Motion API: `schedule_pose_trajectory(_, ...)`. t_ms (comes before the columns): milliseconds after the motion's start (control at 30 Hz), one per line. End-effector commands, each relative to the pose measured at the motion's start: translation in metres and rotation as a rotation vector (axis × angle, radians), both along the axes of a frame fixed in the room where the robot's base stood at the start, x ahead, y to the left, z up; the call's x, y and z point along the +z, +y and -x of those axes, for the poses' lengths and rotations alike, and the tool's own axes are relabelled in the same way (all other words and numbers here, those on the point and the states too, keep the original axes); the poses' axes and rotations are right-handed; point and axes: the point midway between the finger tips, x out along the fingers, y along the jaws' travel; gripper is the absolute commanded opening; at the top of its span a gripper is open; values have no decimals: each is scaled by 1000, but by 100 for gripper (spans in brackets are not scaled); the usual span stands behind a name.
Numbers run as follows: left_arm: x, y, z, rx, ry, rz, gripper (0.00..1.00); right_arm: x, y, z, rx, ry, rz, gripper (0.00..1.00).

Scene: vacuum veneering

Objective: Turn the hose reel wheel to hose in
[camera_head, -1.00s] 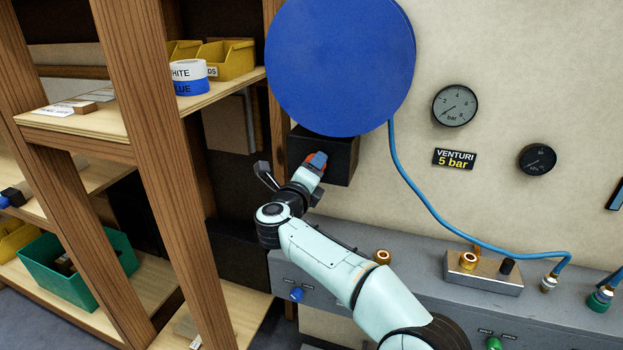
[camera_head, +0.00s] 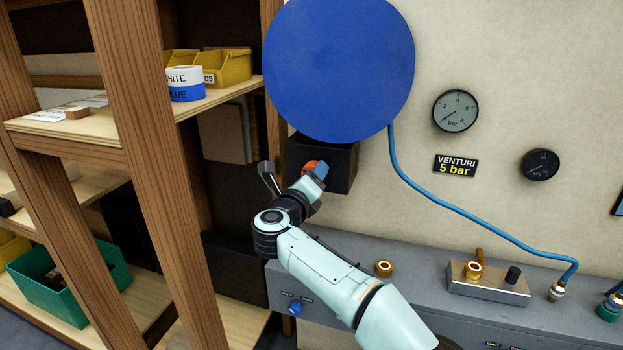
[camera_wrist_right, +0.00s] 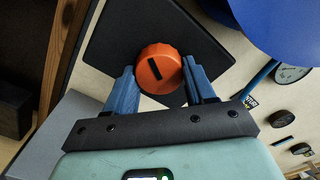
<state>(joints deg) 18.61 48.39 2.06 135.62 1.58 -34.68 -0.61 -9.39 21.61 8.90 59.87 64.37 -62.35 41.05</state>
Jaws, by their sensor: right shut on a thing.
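An orange round knob (camera_head: 308,167) with a dark bar mark (camera_wrist_right: 154,74) sits on the front of a black box (camera_head: 340,165), below a large blue disc-shaped reel (camera_head: 338,70). The knob shows clearly in the right wrist view (camera_wrist_right: 158,65). My right gripper (camera_head: 316,171) has its blue fingers on either side of the knob and is shut on it, as the right wrist view (camera_wrist_right: 160,78) also shows. In the head view the gripper partly hides the knob. A blue hose (camera_head: 440,205) hangs from the reel. My left gripper is not in view.
A wooden shelf rack (camera_head: 185,170) with yellow bins (camera_head: 225,65) and a green crate (camera_head: 70,290) stands at the left. A grey ledge (camera_head: 420,290) with brass fittings lies below. Gauges (camera_head: 455,111) and a "VENTURI 5 bar" label (camera_head: 456,165) are on the wall.

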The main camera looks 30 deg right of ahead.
Motion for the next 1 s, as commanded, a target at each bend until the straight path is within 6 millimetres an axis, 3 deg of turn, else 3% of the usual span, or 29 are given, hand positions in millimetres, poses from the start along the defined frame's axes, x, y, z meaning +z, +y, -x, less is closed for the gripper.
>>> schedule_pose_trajectory(33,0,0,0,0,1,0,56,-1,1,0,1,0,-5,24)
schedule_pose_trajectory(67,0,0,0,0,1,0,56,-1,1,0,1,0,-5,61)
schedule_pose_trajectory(100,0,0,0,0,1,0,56,-1,1,0,1,0,-5,74)
schedule_pose_trajectory(133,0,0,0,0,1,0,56,-1,1,0,1,1,-4,80)
schedule_pose_trajectory(567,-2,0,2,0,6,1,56,0,8,6,1,-1,-2,80)
schedule_pose_trajectory(1000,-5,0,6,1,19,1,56,0,78,65,4,0,-2,80)
